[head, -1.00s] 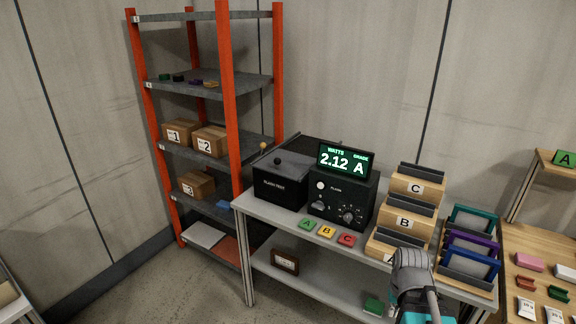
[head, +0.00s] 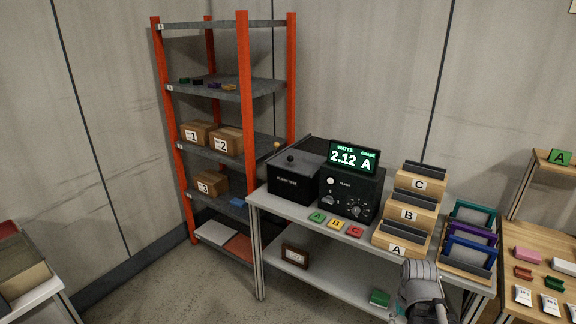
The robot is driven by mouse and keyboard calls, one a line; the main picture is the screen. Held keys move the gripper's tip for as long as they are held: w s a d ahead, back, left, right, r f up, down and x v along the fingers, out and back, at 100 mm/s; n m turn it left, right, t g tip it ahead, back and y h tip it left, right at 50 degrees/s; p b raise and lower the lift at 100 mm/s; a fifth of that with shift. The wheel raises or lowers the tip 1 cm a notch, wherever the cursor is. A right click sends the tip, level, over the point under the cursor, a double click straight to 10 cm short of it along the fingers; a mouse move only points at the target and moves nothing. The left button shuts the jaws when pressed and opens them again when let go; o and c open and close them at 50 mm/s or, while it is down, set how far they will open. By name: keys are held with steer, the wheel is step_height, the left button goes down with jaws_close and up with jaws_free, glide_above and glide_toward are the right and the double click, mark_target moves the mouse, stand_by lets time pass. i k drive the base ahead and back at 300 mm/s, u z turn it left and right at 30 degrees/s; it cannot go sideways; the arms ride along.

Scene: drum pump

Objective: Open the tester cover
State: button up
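The cover is shut. Beside it on the right stands the black control unit (head: 352,192) with dials and a white button. Part of my grey arm shows at the bottom right, in front of the bench. My gripper's fingers are not in the picture.
The grey bench (head: 268,203) carries green, yellow and red tags A, B, C (head: 336,224) in front of the tester. Wooden tiered holders (head: 404,214) stand to its right. An orange-post shelf (head: 247,100) with boxes stands close on the left. Open floor lies in front.

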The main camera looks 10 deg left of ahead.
mark_target(304, 163)
steer(key=k, duration=0.95)
steer(key=u, duration=0.45)
steer(key=i, duration=0.8)
steer(key=u, duration=0.35)
steer(key=i, duration=1.15)
steer(key=z, duration=0.8)
